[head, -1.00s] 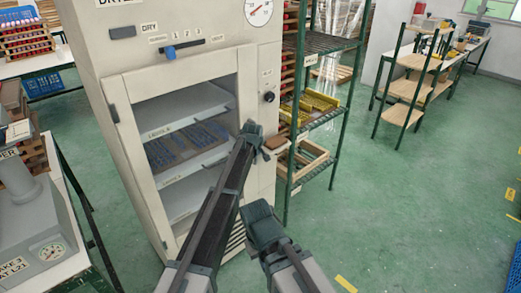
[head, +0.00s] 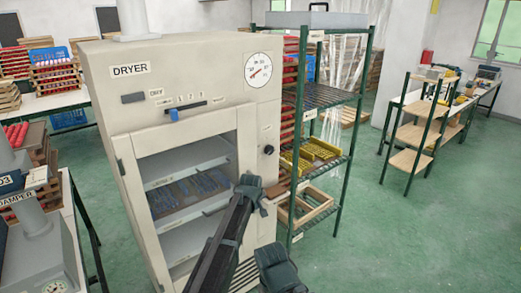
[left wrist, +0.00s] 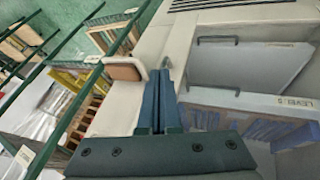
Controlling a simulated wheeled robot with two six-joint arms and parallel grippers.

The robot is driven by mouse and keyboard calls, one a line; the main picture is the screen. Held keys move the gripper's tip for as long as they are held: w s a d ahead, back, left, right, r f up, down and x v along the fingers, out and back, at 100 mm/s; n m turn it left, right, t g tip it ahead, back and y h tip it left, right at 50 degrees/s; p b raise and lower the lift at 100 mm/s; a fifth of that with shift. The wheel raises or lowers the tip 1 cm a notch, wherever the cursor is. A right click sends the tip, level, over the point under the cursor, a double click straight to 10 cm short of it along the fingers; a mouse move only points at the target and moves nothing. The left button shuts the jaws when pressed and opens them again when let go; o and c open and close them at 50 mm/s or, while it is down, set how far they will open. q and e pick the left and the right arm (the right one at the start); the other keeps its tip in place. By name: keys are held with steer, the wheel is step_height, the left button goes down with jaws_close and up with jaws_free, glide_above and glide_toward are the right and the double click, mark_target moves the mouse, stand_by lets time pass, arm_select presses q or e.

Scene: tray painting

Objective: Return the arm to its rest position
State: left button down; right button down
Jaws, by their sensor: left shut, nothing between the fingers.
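My left gripper (head: 262,206) is small and partly hidden behind my left forearm in the head view, in front of the right side of the dryer (head: 195,85). In the left wrist view its fingers (left wrist: 162,85) are shut with nothing between them. They lie over the beige dryer front, beside the chamber opening. A brown pad-like piece (left wrist: 124,68) shows close to the fingertips; I cannot tell whether they touch. The dryer chamber is open, and a tray with blue pieces (head: 185,193) lies on a shelf inside. My right gripper is not in view.
A green-framed rack (head: 340,150) with yellow trays (head: 318,147) and wooden frames stands close to the dryer's right. A grey machine (head: 40,245) stands on a table at the left. Green floor (head: 420,240) is free at the right.

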arm_select(q)
steer(key=s+a+f+m+g, duration=0.15)
steer(key=s+a, duration=0.45)
steer(key=s, duration=0.6)
steer(key=s+a+f+m+g+y, duration=0.15)
steer(key=s+a, duration=0.45)
steer(key=s, duration=0.6)
steer(key=s+a+m+g, duration=0.3)
steer(key=s+a, duration=0.3)
steer(key=s, duration=0.6)
steer(key=s+d+m, duration=0.3)
steer(key=s+d, duration=0.2)
steer(key=d, duration=0.6)
steer(key=shift+m+g+y, duration=0.3)
steer(key=shift+y, duration=0.15)
